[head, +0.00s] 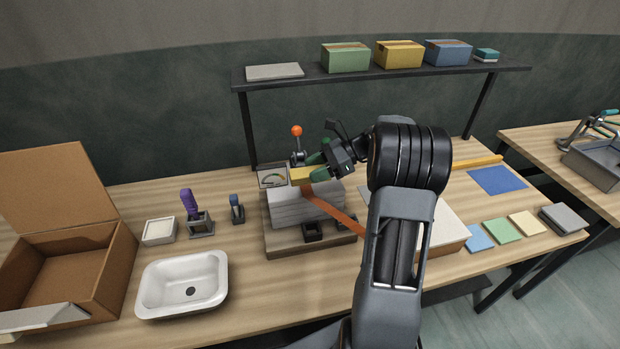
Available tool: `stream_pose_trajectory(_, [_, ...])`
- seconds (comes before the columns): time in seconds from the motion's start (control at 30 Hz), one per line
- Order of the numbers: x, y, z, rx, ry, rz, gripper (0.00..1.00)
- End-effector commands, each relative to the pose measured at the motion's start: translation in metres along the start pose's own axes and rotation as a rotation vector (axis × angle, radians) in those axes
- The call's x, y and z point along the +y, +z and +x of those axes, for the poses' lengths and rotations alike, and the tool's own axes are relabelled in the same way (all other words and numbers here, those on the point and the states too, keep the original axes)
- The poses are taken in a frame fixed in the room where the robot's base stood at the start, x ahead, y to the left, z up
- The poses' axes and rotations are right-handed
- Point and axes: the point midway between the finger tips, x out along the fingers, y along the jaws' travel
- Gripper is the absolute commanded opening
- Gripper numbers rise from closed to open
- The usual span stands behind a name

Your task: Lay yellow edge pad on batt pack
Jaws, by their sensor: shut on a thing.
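The yellow edge pad (300,175) is a small yellow piece at the tips of my gripper (315,168). My gripper is shut on it, over the back part of the batt pack. The batt pack (295,209) is a grey layered stack on a wooden base (285,243). I cannot tell whether the pad touches the top of the pack. An orange strap (328,207) runs from the top of the pack down to the right and passes behind my arm. My arm hides part of the table to the right of the pack.
A gauge (272,177) and an orange-knobbed lever (297,132) stand behind the pack. A white basin (182,284), open cardboard box (70,275) and purple-handled tool (189,203) are to the left. A shelf with boxes (345,57) rises behind. Coloured squares (503,229) lie right.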

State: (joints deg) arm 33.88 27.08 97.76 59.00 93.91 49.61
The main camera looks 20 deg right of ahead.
Motion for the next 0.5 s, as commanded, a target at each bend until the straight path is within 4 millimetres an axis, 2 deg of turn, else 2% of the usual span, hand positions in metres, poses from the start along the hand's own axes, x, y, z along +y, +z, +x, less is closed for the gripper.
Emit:
stream_pose_trajectory(0.2, [-0.025, -0.028, 0.014, 0.000, 0.002, 0.001, 0.25])
stream_pose_trajectory(0.5, [-0.038, -0.041, 0.023, -0.001, 0.005, 0.000, 0.25])
